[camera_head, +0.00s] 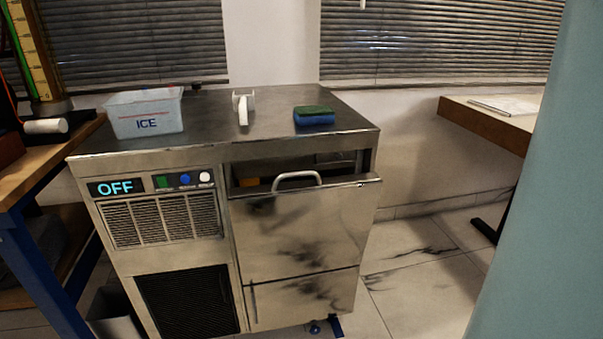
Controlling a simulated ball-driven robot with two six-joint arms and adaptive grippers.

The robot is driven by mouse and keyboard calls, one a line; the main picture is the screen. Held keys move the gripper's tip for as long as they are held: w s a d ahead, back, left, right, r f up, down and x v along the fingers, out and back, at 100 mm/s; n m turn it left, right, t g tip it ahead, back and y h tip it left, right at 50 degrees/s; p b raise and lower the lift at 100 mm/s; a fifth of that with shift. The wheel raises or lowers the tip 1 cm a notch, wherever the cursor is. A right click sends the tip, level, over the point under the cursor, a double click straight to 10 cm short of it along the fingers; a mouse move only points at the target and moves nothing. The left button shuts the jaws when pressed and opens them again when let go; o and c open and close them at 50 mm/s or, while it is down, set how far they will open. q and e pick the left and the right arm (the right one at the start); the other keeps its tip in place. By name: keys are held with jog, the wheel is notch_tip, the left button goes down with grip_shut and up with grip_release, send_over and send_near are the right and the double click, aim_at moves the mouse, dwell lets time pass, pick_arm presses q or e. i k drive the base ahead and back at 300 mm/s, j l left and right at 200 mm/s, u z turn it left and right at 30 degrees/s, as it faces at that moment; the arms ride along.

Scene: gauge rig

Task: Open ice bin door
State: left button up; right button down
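The ice machine (155,165) is a steel cabinet in the middle of the view, with a lit "OFF" display on its left panel. Its ice bin door (300,232) is a steel panel on the right half of the front. A curved handle (297,181) stands on the door's top edge. A dark gap shows above the door, under the machine's top, and the door's upper edge appears tilted outward a little. Something yellow lies inside the gap. Neither of my grippers is in view.
On the machine's top are a clear tub marked ICE (146,112), a white scoop-like item (243,106) and a green-and-blue sponge (314,115). A wooden bench (50,158) stands close at left, a table (487,123) at right. Floor right of the machine is clear.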

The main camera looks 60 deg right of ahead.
aim_at(284, 230)
jog(key=z, duration=1.7)
